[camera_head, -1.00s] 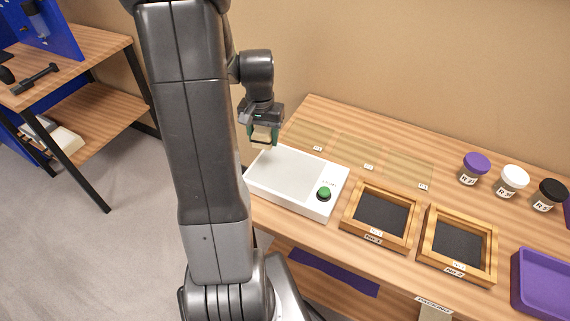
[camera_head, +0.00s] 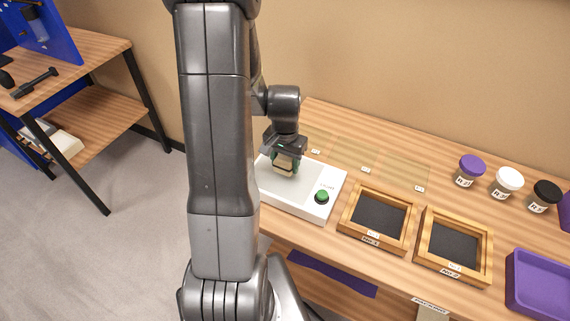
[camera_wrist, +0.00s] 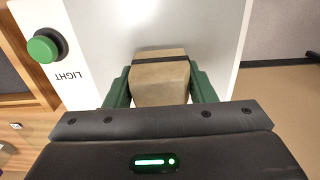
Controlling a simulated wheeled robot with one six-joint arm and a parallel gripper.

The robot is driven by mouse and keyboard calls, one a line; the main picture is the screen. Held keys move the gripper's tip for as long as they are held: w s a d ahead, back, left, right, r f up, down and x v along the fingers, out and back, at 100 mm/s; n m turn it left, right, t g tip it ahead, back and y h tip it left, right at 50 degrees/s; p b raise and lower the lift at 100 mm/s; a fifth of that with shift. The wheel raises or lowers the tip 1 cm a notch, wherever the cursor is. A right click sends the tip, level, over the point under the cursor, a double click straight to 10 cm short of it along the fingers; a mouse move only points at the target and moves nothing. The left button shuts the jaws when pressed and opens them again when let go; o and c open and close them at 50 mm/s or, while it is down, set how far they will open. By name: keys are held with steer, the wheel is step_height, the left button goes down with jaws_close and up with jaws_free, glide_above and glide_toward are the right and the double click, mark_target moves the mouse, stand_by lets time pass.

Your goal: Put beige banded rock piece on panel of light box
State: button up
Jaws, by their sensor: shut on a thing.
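The beige banded rock piece (camera_wrist: 160,84) is a block with a dark band across it, held between the green fingers of my gripper (camera_wrist: 161,90) in the wrist view. In the head view my gripper (camera_head: 284,166) is shut on the rock piece (camera_head: 283,169) over the white panel of the light box (camera_head: 300,191). The panel also shows around the rock in the wrist view (camera_wrist: 215,40). I cannot tell whether the rock touches the panel. The light box has a green button (camera_head: 321,197) marked LIGHT. My arm hides the box's left end.
Two wooden frames with dark insets, one nearer (camera_head: 350,216) and one farther right (camera_head: 422,247), stand right of the light box. Three lidded jars, including a white-lidded one (camera_head: 507,183), and a purple tray (camera_head: 538,285) are farther right. Flat pale sheets (camera_head: 404,172) lie behind.

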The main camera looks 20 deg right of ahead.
steer(key=shift+f, duration=0.75)
steer(key=shift+f, duration=0.3)
steer(key=o, duration=1.2)
steer(key=shift+r, duration=0.1)
step_height(320, 180, up, 12)
steer(key=shift+r, duration=0.25)
